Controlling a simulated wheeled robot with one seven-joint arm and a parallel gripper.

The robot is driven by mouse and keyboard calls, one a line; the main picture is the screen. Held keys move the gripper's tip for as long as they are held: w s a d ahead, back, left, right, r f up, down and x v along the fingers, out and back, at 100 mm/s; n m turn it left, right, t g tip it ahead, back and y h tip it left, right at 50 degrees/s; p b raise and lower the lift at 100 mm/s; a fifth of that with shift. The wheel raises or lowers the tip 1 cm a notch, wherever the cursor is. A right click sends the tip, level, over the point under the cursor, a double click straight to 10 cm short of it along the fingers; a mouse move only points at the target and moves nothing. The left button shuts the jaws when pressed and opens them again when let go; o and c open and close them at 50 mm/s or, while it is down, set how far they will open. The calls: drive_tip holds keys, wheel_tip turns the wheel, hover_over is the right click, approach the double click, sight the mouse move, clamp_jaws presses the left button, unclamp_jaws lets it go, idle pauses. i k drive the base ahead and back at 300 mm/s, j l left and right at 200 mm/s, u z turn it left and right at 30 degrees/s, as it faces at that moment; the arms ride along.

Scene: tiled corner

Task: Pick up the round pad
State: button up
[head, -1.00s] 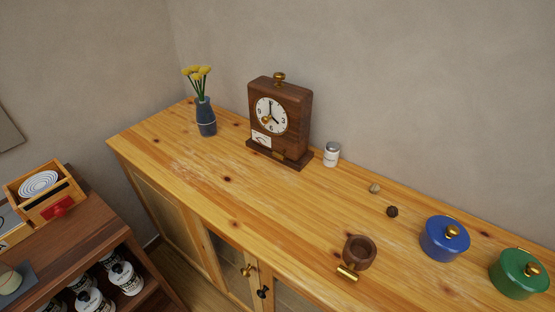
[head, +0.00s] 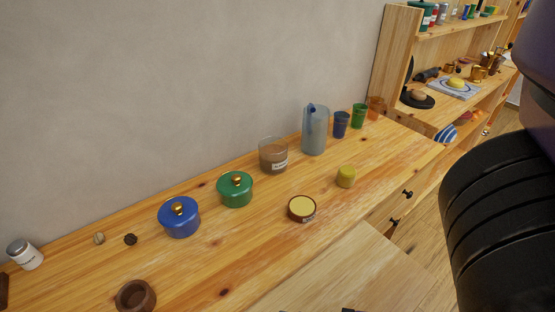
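I cannot tell for sure which thing is the round pad. A low round brown piece with a pale yellow top and a small label (head: 302,208) lies on the wooden sideboard, right of the green pot. A small yellow round block (head: 346,176) stands behind it to the right. My gripper is not clearly in view; a large dark part of my own arm fills the right edge.
Blue pot (head: 179,217), green pot (head: 235,189), glass jar (head: 273,156), clear pitcher (head: 314,130) and coloured cups (head: 341,124) line the back of the sideboard (head: 210,262). A brown wooden cup (head: 136,296) stands front left. A loaded shelf (head: 387,65) stands far right.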

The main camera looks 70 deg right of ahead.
sight(346, 175)
drive_tip(key=z, duration=1.75)
